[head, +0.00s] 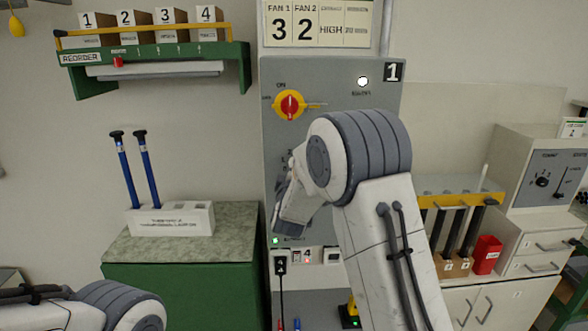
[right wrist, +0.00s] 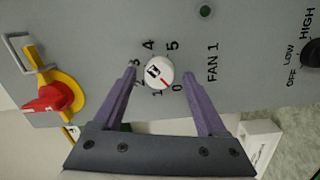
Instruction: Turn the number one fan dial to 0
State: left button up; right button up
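The fan 1 dial (right wrist: 158,73) is a small round white knob on the grey panel (head: 330,115), beside the label FAN 1. Numbers 0 to 5 ring it. Its red mark lies between 0 and 1, seemingly nearer 0. My right gripper (right wrist: 159,74) is open, with its two purple fingers on either side of the dial and gaps between. Whether the fingertips reach the knob's depth I cannot tell. In the head view my right arm hides the dial. My left gripper is out of view; only part of that arm shows at lower left.
A red and yellow rotary switch (head: 290,104) sits on the panel, also in the right wrist view (right wrist: 50,96). A black OFF/LOW/HIGH knob (right wrist: 311,52) is at that view's right edge. A sign (head: 318,25) above shows 3 under FAN 1. A white rod holder (head: 172,219) stands left.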

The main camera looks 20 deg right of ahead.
jog(key=b+v, duration=0.3)
jog(key=v, duration=0.7)
jog(key=shift+s, duration=0.25)
jog(key=shift+a, duration=0.1)
jog(key=s+a+f+g+y, duration=0.45)
jog(key=s+a, duration=0.25)
jog(key=a, duration=0.3)
jog(key=s+a+f+g+y, duration=0.4)
jog(key=s+a+f+y, duration=0.2)
jog(key=a, duration=0.4)
jog(key=s+d+f+m+g+h, duration=0.1)
jog(key=s+g, duration=0.3)
jog(key=s, duration=0.7)
jog(key=s+d+f+m+g+h, duration=0.2)
jog(key=s+f+g, duration=0.1)
jog(key=s, duration=0.9)
jog(key=shift+s+d+m+g, duration=0.25)
jog(key=shift+d+m+g, duration=0.1)
jog(key=shift+g, duration=0.5)
